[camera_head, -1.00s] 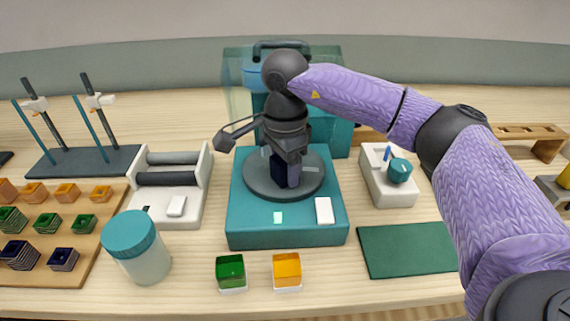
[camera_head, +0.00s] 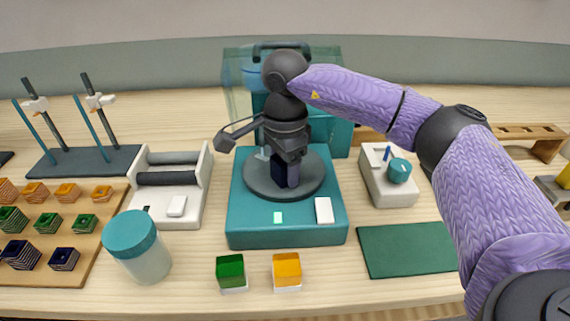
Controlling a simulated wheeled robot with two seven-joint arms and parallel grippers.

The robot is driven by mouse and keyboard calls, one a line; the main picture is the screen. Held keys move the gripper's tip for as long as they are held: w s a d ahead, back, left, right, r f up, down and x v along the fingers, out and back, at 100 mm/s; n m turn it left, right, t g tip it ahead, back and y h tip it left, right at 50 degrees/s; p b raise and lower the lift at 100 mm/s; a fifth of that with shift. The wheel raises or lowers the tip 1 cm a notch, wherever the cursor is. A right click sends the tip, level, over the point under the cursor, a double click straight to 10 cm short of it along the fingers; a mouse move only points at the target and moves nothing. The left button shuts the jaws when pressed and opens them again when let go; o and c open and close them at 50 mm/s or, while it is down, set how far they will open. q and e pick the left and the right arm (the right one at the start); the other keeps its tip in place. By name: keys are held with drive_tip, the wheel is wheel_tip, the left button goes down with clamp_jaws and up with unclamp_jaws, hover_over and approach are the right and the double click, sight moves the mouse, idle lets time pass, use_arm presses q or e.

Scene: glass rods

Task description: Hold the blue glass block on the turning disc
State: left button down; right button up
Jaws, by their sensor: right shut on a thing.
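The dark blue glass block (camera_head: 278,173) is on the dark grey turning disc (camera_head: 259,186), at its middle. The disc tops a teal machine (camera_head: 290,237) with a white switch and a small pale light on its front. My right gripper (camera_head: 287,178) points straight down over the disc and is shut on the blue block; its fingers and wrist hide part of the block. My left gripper is not in view.
A green glass block (camera_head: 230,269) and an amber glass block (camera_head: 287,269) stand in front of the machine. A teal-lidded jar (camera_head: 137,248) and a white roller device (camera_head: 170,187) are at left. A knobbed white box (camera_head: 388,182) and green mat (camera_head: 405,249) are at right.

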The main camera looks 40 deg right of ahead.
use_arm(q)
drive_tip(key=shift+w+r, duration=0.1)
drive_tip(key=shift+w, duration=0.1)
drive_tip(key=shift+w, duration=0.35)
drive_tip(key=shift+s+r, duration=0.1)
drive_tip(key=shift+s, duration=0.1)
use_arm(e)
drive_tip(key=shift+r+p, duration=0.8)
drive_tip(key=shift+p, duration=0.15)
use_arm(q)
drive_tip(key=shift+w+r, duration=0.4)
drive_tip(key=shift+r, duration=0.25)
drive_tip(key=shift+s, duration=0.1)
